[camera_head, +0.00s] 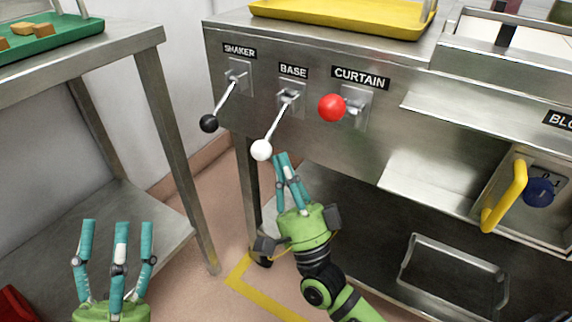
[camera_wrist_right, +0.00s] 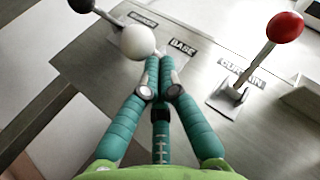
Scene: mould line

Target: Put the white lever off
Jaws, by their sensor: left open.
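The white lever (camera_head: 261,150) is under the BASE label on the steel front panel. Its rod slants down and out from the mount to the white ball. The ball also shows in the right wrist view (camera_wrist_right: 138,42). My right gripper (camera_head: 280,157) is just right of and slightly below the ball, its fingers pointing up. Its fingers are drawn together with nothing visible between them. Whether a fingertip touches the ball, I cannot tell. My left gripper (camera_head: 119,224) is open and empty at the lower left, away from the levers.
The black SHAKER lever (camera_head: 208,124) hangs down to the left of the white one. The red CURTAIN lever (camera_head: 331,108) sticks out to the right. A yellow handle (camera_head: 504,197) is further right. A steel table (camera_head: 150,45) stands at left.

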